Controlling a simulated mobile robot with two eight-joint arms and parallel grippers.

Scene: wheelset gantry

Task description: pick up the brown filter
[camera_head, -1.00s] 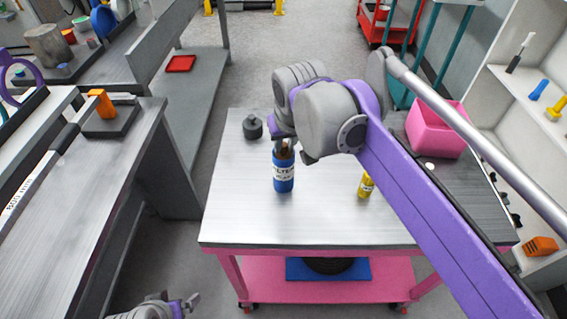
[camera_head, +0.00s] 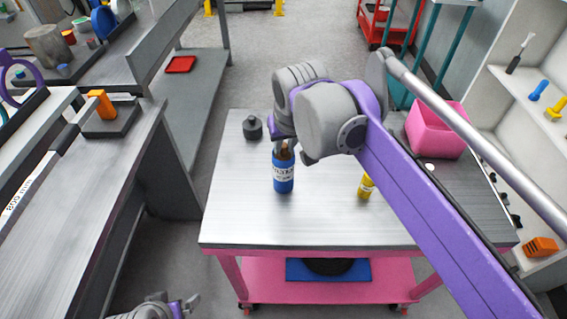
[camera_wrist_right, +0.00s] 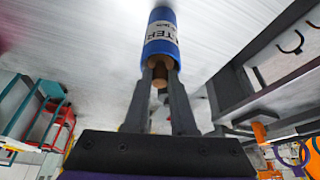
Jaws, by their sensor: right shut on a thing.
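A blue cylinder (camera_head: 284,180) with a white label, on which the letters LTER can be read in the wrist view, stands upright on the steel top of a pink cart (camera_head: 228,220). A narrower brown part, which I take for the brown filter (camera_wrist_right: 160,74), rises from its end. My right gripper (camera_head: 284,150) reaches down from above, and its two fingers are shut on the brown part. In the wrist view the fingers (camera_wrist_right: 161,80) grip both sides of it. My left gripper (camera_head: 190,304) is small at the bottom left, its jaws unclear.
A dark grey bottle (camera_head: 252,128) stands behind and left of the blue cylinder. A yellow bottle (camera_head: 366,187) stands to the right. A pink bin (camera_head: 437,135) is at the cart's far right. The front of the cart top is clear.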

